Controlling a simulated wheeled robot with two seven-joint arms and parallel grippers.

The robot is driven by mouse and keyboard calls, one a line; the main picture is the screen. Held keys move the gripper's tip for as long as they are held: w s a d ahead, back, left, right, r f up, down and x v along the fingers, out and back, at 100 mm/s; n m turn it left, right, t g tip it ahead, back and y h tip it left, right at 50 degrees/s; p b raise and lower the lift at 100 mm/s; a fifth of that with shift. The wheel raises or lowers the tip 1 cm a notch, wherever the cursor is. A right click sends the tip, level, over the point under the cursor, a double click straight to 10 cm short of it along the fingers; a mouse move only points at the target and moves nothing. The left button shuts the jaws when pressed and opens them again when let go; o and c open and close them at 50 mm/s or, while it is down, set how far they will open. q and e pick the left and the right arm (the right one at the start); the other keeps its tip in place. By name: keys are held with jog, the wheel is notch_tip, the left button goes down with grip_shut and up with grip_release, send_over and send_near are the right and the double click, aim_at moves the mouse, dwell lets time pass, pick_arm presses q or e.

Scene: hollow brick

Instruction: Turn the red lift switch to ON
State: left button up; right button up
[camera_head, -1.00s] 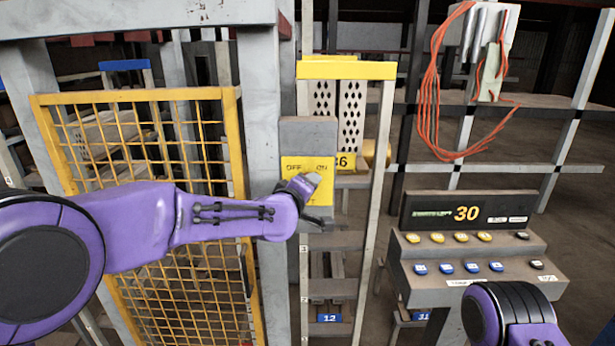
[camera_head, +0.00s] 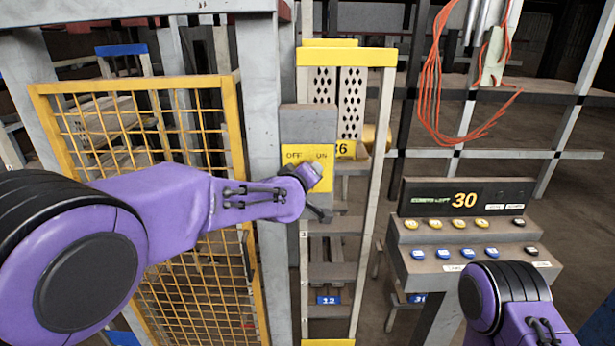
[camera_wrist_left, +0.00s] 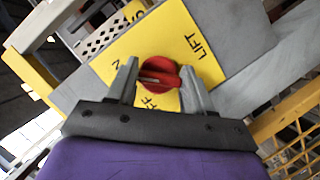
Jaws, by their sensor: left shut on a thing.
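The red lift switch (camera_wrist_left: 160,76) is a round red knob with a raised bar. In the left wrist view it sits on a yellow plate (camera_wrist_left: 150,38) with the word LIFT and partly covered letters. My left gripper (camera_wrist_left: 161,82) has one finger on each side of the knob and is shut on it. I cannot tell which word the knob points to. My right gripper is out of view.
A yellow mesh gate (camera_head: 236,130) stands behind my left arm. A yellow-topped ladder frame (camera_head: 345,57) rises just right of the switch. A button console (camera_head: 468,240) showing 30 stands at right, with orange cables (camera_head: 430,95) hanging above it.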

pick_arm(q)
jog(key=o, duration=1)
jog(key=shift+o, duration=0.2)
jog(key=b+v, duration=0.4)
jog(key=v, duration=0.6)
jog(key=shift+s, duration=0.25)
